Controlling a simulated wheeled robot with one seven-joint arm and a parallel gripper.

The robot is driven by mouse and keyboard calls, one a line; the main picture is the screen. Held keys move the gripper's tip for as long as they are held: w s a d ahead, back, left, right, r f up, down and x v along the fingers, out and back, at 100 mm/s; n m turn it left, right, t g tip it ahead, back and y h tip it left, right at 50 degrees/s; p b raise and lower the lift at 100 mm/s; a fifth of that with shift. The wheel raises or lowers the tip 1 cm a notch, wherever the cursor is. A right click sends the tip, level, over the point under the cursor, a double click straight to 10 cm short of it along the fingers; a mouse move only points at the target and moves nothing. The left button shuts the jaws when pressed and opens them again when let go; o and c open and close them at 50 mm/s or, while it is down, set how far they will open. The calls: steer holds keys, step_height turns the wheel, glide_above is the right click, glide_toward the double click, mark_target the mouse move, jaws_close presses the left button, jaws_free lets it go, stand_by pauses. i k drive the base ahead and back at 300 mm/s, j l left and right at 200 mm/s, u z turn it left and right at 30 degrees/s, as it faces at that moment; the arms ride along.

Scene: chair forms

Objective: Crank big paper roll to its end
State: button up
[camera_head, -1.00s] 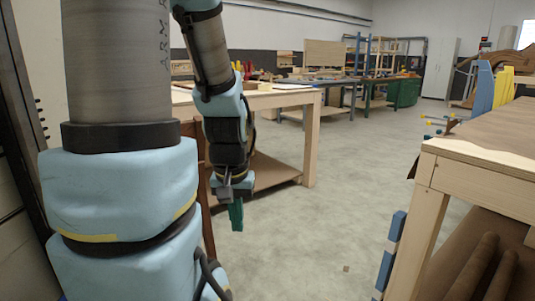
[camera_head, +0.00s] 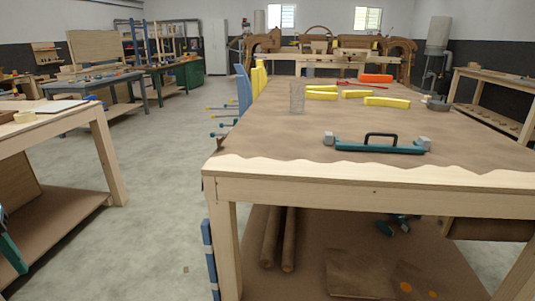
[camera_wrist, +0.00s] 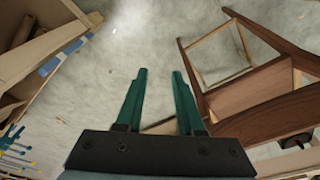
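Brown paper (camera_head: 280,145) covers the near worktable and ends in a wavy edge at its front. Two slim brown rolls (camera_head: 270,237) lie on the shelf below. A wider brown form (camera_head: 490,229) sits under the tabletop at the right; I cannot tell if it is the big paper roll. No crank is clearly visible. My gripper (camera_wrist: 160,71) is open and empty above the grey floor in the wrist view. Part of it shows at the left edge of the head view, well left of the worktable.
A teal bar with a black handle (camera_head: 380,147) lies on the worktable. Yellow blocks (camera_head: 387,102) and a mesh cup (camera_head: 297,97) stand behind it. Another wooden bench (camera_head: 107,160) is at the left. A wooden chair (camera_wrist: 250,85) is near my gripper. Clear floor lies between the benches.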

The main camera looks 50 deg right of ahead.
mark_target(463, 225)
steer(key=l, duration=1.2)
steer(key=k+l, duration=0.15)
steer(key=l, duration=0.2)
steer(key=k+l, duration=0.1)
steer(key=l, duration=0.25)
steer(key=k+l+u, duration=0.1)
steer(key=l, duration=0.25)
steer(key=k+l, duration=0.15)
steer(key=l, duration=0.2)
steer(key=k+l, duration=0.6)
steer(key=k+l+u, duration=0.1)
steer(key=k+l, duration=1.05)
steer(key=k+l+u, duration=0.1)
steer(key=k+l, duration=0.45)
steer(key=k, duration=0.2)
steer(key=k+l, duration=0.5)
steer(key=k, duration=0.15)
steer(key=k+l, duration=0.5)
steer(key=k, duration=0.15)
steer(key=l+u, duration=0.05)
